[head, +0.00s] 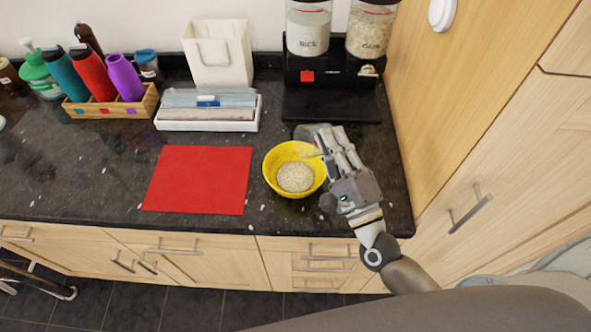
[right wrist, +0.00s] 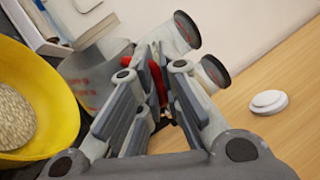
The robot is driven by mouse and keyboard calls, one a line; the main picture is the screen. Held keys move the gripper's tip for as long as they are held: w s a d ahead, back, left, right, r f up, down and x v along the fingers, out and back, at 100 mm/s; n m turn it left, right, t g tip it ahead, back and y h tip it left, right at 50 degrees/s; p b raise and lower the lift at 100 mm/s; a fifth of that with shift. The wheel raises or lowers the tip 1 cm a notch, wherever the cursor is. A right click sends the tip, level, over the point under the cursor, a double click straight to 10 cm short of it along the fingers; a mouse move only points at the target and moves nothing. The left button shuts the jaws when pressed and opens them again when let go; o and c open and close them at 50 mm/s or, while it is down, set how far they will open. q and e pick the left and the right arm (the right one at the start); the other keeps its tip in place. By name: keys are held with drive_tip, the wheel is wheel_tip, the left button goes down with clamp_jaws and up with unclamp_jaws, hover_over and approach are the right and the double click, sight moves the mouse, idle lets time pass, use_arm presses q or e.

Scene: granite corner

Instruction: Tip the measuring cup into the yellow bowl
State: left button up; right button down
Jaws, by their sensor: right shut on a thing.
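The yellow bowl (head: 275,181) stands on the dark counter with pale grain (head: 295,178) in it. My right gripper (head: 328,142) is at the bowl's right rim, shut on the measuring cup (head: 308,132). In the right wrist view the cup (right wrist: 92,72) is greyish and see-through with red marks, and a red part shows between the fingers (right wrist: 155,70). The cup is tilted by the bowl (right wrist: 68,105); fingers hide much of it, and I cannot tell whether anything is left inside. My left gripper is not in view.
A red mat (head: 198,180) lies left of the bowl. A tall wooden cabinet (head: 470,100) closes the right side.

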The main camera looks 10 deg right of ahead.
drive_tip(key=m, duration=0.1)
drive_tip(key=d+m+h, duration=0.1)
drive_tip(key=m, duration=0.1)
drive_tip(key=shift+w+d+r+p, duration=0.1)
drive_tip(key=shift+w+r+p, duration=0.05)
drive_tip(key=shift+r+p, duration=0.2)
drive_tip(key=shift+f+h, duration=0.1)
drive_tip(key=shift+h, duration=0.2)
drive_tip(key=m, duration=0.2)
drive_tip(key=m+h, duration=0.1)
drive_tip(key=shift+w+d+f+g, duration=0.1)
drive_tip(key=shift+d+f+g, duration=0.15)
drive_tip(key=shift+d+g, duration=0.05)
drive_tip(key=f+m+p, duration=0.1)
drive_tip(key=m, duration=0.2)
drive_tip(key=d+m+g+h+p, duration=0.1)
drive_tip(key=m, duration=0.2)
drive_tip(key=f+m+g+h+p, duration=0.1)
drive_tip(key=m, duration=0.1)
drive_tip(key=shift+w+d+f+m, duration=0.15)
drive_tip(key=shift+d+f+m, duration=0.15)
drive_tip(key=shift+m, duration=0.1)
drive_tip(key=shift+a+f+m+g+p, duration=0.25)
drive_tip(key=shift+f+m+g+p, duration=0.3)
drive_tip(key=shift+m, duration=0.65)
